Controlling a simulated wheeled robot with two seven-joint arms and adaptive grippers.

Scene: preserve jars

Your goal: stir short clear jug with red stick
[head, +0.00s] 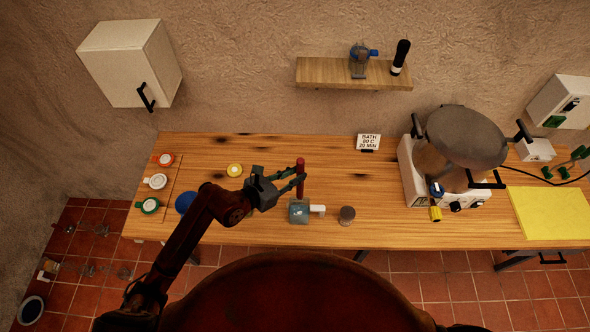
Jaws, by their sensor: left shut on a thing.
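My left gripper (289,182) reaches in from the left over the wooden table. It is shut on a red stick (300,167), which stands roughly upright between its fingers. The short clear jug (299,211), with a pale handle on its right, stands on the table just below the gripper in the picture. The stick's lower end lies near the jug's top, but I cannot tell whether it is inside the jug. My right gripper is not in view.
A small dark jar (347,215) stands right of the jug. A large pot (465,138) sits on a white heater further right. A yellow sheet (552,212) lies at the right end. Colored lids (150,205) lie at the left. A small sign (369,142) stands at the back.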

